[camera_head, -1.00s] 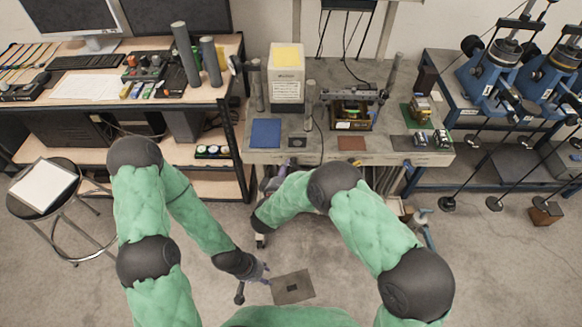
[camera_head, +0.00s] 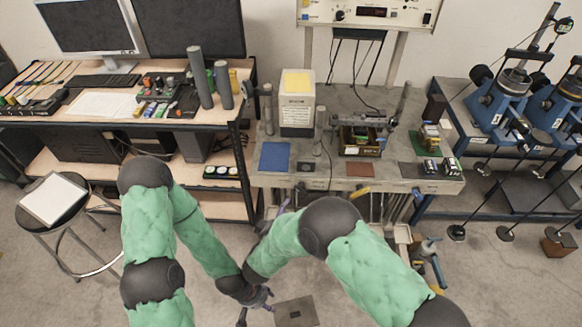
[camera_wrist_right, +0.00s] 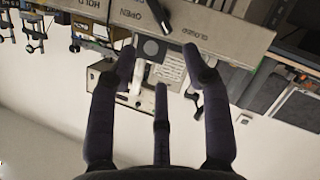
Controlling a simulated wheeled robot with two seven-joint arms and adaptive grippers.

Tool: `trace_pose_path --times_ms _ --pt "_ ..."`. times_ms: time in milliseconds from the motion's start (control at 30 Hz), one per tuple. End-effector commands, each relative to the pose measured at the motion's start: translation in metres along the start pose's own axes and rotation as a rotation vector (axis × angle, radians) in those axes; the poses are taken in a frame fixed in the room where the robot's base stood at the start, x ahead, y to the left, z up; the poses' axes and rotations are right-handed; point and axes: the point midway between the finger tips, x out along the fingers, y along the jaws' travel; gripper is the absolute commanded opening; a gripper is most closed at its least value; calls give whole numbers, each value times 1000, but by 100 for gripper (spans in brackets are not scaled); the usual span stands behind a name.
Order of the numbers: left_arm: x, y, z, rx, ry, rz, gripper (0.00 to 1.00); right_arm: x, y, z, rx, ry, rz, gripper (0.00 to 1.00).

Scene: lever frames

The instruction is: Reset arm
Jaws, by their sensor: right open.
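In the right wrist view my right gripper (camera_wrist_right: 159,66) is open, its dark fingers spread with nothing between them. Beyond the fingers is a grey panel (camera_wrist_right: 225,35) lettered OPEN and CLOSED, with a black lever (camera_wrist_right: 158,16) between the words. The lever is apart from the fingers as far as I can tell. In the head view my right gripper is mostly hidden behind my right arm. My left gripper (camera_head: 259,299) is low in the head view, above the floor; its finger opening is too small to judge. No held object shows in it.
A workbench (camera_head: 400,187) with a white box (camera_head: 297,105) and small parts stands ahead. A desk with monitors (camera_head: 190,45) is at left, a stool (camera_head: 52,200) in front of it. Blue machines (camera_head: 500,105) stand at right. A grey plate (camera_head: 296,312) lies on the floor.

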Motion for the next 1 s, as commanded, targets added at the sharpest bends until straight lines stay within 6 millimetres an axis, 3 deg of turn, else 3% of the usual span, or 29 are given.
trace_pose_path --times_ms 167,300,467,600,767,900,1000 --pt "0 0 0 0 0 0 40 1 0 1 2 -1 -3 49" --pt "3 -1 0 0 0 0 40 15 -7 18 46 -26 -64 49" --pt "9 -3 0 0 0 0 40 41 -26 73 192 -129 -253 49" --pt "15 -5 -1 0 0 0 40 44 -45 138 358 -290 -446 49" --pt "21 -8 -1 0 0 0 40 16 -59 212 547 -533 -638 49" --pt "26 -9 -1 0 0 0 40 -31 -64 267 693 -776 -770 49" --pt "29 -10 -1 0 0 0 40 -65 -63 294 769 -928 -832 49"
